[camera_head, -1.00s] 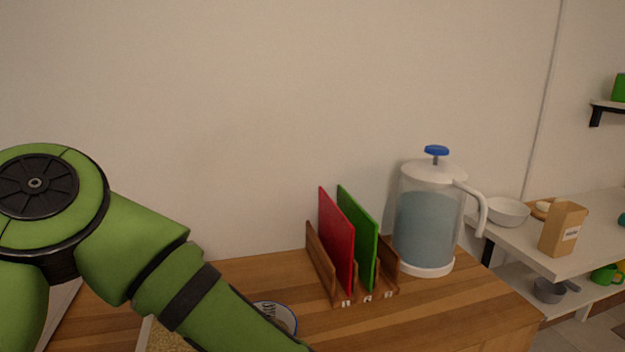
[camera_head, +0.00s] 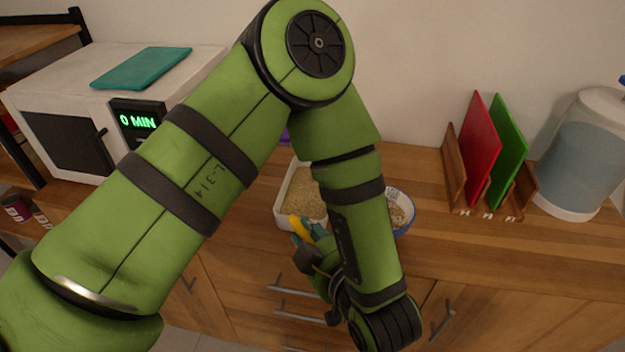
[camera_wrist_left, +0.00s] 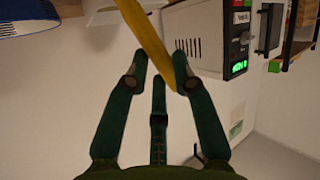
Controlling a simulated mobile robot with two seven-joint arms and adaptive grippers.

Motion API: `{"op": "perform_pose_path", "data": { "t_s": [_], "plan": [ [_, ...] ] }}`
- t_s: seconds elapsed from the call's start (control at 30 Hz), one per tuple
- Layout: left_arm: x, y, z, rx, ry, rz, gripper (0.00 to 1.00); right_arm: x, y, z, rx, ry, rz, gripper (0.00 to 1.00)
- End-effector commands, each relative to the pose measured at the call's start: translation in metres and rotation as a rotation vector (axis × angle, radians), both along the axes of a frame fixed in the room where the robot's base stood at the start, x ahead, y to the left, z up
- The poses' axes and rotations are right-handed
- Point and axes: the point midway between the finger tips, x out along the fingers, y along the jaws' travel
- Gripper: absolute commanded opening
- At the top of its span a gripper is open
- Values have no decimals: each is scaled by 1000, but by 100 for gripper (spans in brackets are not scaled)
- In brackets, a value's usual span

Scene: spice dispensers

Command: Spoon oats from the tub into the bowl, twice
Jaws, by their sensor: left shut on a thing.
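My left gripper (camera_head: 312,243) is shut on a yellow spoon (camera_head: 299,227) beside the front of the tub. The spoon also crosses between the fingers (camera_wrist_left: 160,78) in the left wrist view, where its yellow handle (camera_wrist_left: 149,45) runs out of the top of the picture; its scoop end is not visible. The white rectangular tub (camera_head: 282,198) holds tan oats (camera_head: 304,192) and is partly hidden by my left arm. The white bowl with a blue rim (camera_head: 411,218) stands to its right, partly behind my forearm, with some oats (camera_head: 398,209) in it. My right gripper is out of view.
A white microwave (camera_head: 60,85) with a teal board (camera_head: 140,68) on top stands at left. A rack with red (camera_head: 481,150) and green boards (camera_head: 508,150) and a water dispenser (camera_head: 578,160) stand at right. Wooden counter is free in front of the rack.

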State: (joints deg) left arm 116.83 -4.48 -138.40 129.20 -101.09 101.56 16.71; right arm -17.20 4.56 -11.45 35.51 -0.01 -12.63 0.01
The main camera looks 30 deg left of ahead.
Motion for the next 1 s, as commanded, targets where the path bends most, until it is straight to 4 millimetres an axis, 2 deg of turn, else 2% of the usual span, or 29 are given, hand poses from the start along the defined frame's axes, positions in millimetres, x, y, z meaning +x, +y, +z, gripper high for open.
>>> {"op": "perform_pose_path", "data": {
  "t_s": [0.3, 0.43, 1.0],
  "plan": [
    [0, 0, 1, -1, -1, 0, 0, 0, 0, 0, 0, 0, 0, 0],
    [1, 0, 9, 0, -2, 0, 0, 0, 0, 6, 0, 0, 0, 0],
    [0, 0, 90, -1, -2, 0, 0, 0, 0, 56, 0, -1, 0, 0]
  ]
}}
